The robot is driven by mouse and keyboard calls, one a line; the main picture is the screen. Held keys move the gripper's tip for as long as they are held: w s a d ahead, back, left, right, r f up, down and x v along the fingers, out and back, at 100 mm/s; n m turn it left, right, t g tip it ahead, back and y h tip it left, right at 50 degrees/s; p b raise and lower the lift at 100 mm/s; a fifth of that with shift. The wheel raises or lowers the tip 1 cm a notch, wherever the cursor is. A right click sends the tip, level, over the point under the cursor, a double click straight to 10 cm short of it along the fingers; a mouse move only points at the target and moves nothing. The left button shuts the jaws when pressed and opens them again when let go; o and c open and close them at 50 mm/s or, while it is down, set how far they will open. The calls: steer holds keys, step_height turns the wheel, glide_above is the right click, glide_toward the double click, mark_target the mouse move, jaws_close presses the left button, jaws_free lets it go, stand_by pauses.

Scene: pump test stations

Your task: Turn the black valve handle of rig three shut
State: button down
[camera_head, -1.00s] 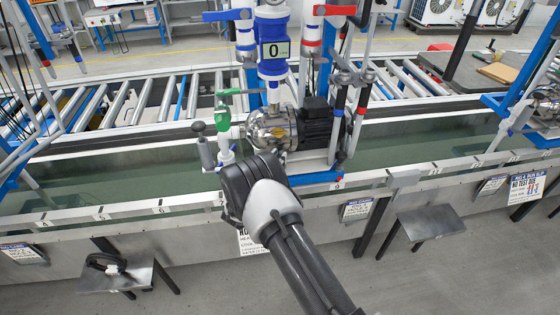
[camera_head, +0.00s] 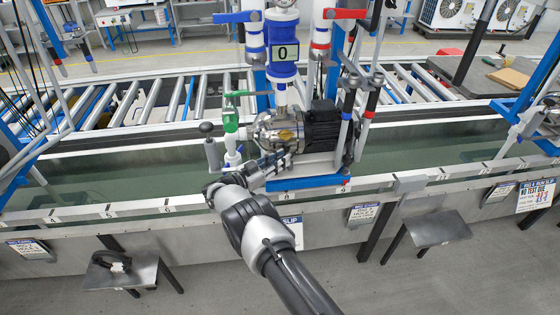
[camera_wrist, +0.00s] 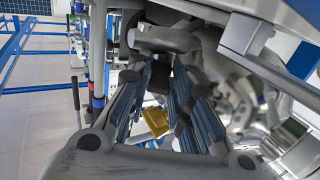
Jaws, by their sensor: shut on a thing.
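The middle rig has a steel pump (camera_head: 277,130) with a black motor (camera_head: 321,126) on a blue base. My gripper (camera_head: 284,158) is low in front of the pump, with its fingers pointing right and up towards it. In the wrist view the finger pads (camera_wrist: 158,95) are close together on a dark piece, which I take for the black valve handle (camera_wrist: 158,82). The fingers hide most of it, so its angle cannot be told. A brass-coloured part (camera_wrist: 155,121) shows just below it between the fingers.
A green-handled valve (camera_head: 230,118) and a black ball knob (camera_head: 206,128) stand left of the pump. Blue (camera_head: 236,16) and red (camera_head: 345,13) handles are above. A trough (camera_head: 420,143) and small shelves (camera_head: 432,229) lie along the front.

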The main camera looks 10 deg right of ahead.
steer(key=shift+w+r, duration=0.1)
steer(key=shift+r, duration=0.05)
stand_by(0.3)
steer(key=c, duration=1.4)
jaws_free()
steer(key=shift+c, duration=0.2)
steer(key=v, duration=0.8)
steer(key=shift+c, duration=0.5)
